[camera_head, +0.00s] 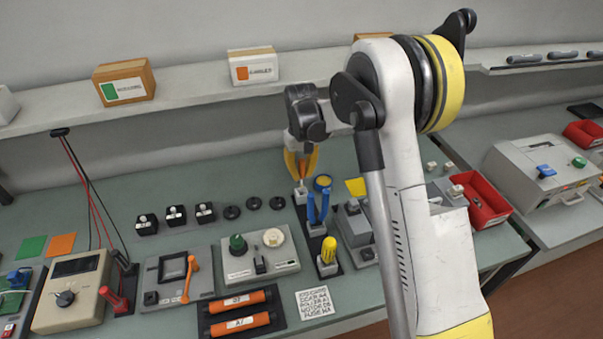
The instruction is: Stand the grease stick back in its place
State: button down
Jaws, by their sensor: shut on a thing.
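My gripper (300,166) points down over the far end of a black tool strip (310,232) and its yellow fingers are shut. A thin orange-tan stick (302,172), which looks like the grease stick, is between the fingers, upright and mostly hidden by them. Right below it is a small grey holder block (300,196) at the strip's far end. I cannot tell whether the stick's lower end is in the block or just above it. Blue-handled pliers (318,206) and a yellow-handled tool (328,249) stand in other holders of the strip.
A grey device (356,228) with a yellow flap stands close right of the strip. A knob panel (260,254) and black round caps (253,203) are to the left. Orange cartridges (238,301) lie in front. A shelf (200,85) runs behind. My arm hides part of the right side.

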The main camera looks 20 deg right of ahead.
aim_at(301, 160)
jog(key=shift+f, duration=0.15)
jog(key=shift+f+b, duration=1.55)
jog(key=shift+f, duration=0.45)
jog(key=shift+f+b, duration=0.75)
jog(key=shift+f, duration=0.1)
dwell(0.5)
jog(key=c, duration=1.3)
grip_release()
jog(key=shift+c, duration=0.2)
notch_tip(301, 160, up, 12)
